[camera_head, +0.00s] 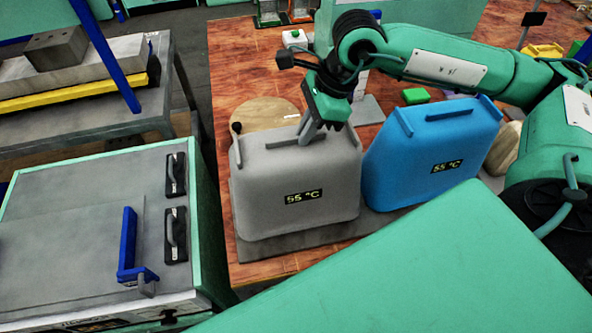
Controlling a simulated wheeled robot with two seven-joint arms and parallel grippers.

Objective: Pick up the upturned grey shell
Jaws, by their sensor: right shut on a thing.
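The grey shell (292,180) stands on a flat grey plate (285,243) on the wooden table. A small display reading 55 °C is on its front face. My right gripper (309,132) comes down from above and is shut on the shell at its top edge. The fingertips are partly hidden by the gripper body. The shell seems to rest on the plate; I cannot tell if there is a gap under it. My left gripper is not in view.
A blue shell (428,142) with the same display stands close on the right. A round wooden disc (265,114) lies behind the grey shell. A green-sided cabinet (80,225) with black handles stands at the left. A small green block (416,96) lies behind the blue shell.

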